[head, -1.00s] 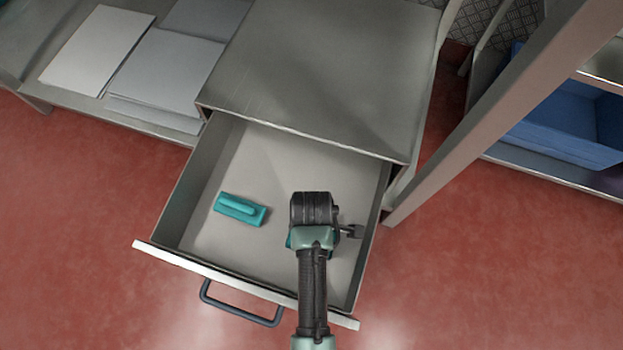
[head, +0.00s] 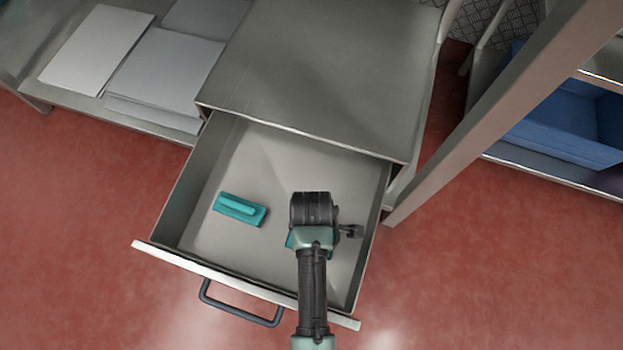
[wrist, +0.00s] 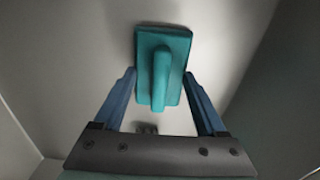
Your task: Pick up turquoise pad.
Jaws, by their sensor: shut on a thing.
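A turquoise pad with a raised grip bar (wrist: 161,82) is between the two blue fingers of my gripper (wrist: 158,76) in the wrist view. The fingers are shut on the pad's two long sides. In the head view my gripper's fingers and this pad are mostly hidden under my wrist, over the right part of the open drawer (head: 215,245). I cannot tell whether the pad is clear of the drawer floor. A second turquoise pad (head: 240,209) lies flat on the drawer floor to the left of my gripper, apart from it.
The drawer's front edge (head: 190,266) and dark handle (head: 240,311) are nearest me. The cabinet top (head: 325,75) overhangs the back of the drawer. A shelf post (head: 490,125) stands to the right. Pale panels (head: 97,48) lie at the upper left.

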